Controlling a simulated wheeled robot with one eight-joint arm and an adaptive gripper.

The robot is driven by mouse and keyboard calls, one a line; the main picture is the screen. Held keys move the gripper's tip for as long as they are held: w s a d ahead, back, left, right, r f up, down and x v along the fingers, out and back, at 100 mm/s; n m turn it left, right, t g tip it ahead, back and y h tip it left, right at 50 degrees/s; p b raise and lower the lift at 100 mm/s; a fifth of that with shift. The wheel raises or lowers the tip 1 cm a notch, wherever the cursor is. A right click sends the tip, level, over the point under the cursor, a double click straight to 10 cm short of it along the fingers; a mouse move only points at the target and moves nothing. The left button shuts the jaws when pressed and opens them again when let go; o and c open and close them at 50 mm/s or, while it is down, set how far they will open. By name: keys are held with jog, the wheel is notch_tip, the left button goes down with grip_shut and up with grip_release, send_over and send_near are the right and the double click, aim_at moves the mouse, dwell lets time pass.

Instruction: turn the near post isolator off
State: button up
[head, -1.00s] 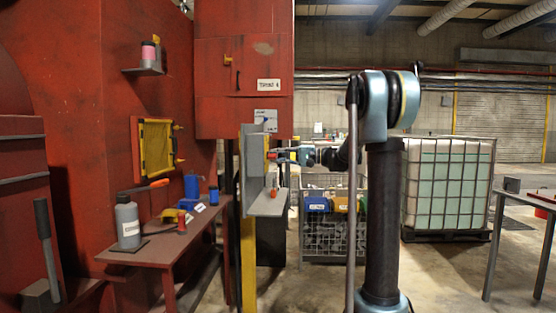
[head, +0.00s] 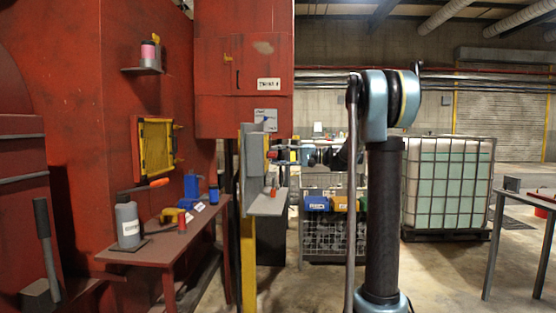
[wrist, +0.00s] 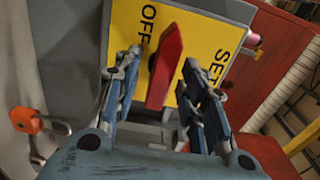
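The near post isolator shows in the wrist view as a yellow plate (wrist: 124,18) with a red handle (wrist: 167,62). The plate reads OFF to the handle's upper left and SET to its right. The handle slants slightly in the picture, its upper end between the two words. My gripper (wrist: 161,66) is open, with one finger on each side of the handle and a visible gap on both sides. In the head view my gripper (head: 295,153) is at the right of the grey post box (head: 254,160); the plate's face is hidden there.
An orange padlock-like piece (wrist: 27,120) is at lower left in the wrist view. A small grey shelf (head: 267,205) juts out under the box. A red bench (head: 150,255) with a bottle and tools stands left. A wire cage (head: 330,240) stands behind.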

jog(key=d, duration=1.1)
jog(key=shift+s+d, duration=0.25)
jog(key=shift+s, duration=0.1)
jog(key=shift+f, duration=0.1)
jog(key=s+a+f+h, duration=0.1)
jog(key=s+f+h, duration=0.4)
jog(key=s+f, duration=0.5)
jog(key=s+a+f+h, duration=0.1)
jog(key=s+f+h, duration=0.3)
jog(key=s+f, duration=0.65)
jog(key=s+d+f+h, duration=0.4)
jog(key=s+d+f, duration=0.2)
jog(key=s+f, duration=0.2)
jog(key=s+d+f+t+h, duration=0.1)
jog(key=s+d+f+h, duration=0.4)
jog(key=s, duration=0.6)
notch_tip(320, 180, down, 4)
jog(key=shift+s+d+r+n, duration=0.15)
jog(key=shift+d+n, duration=0.25)
jog(key=shift+d, duration=0.75)
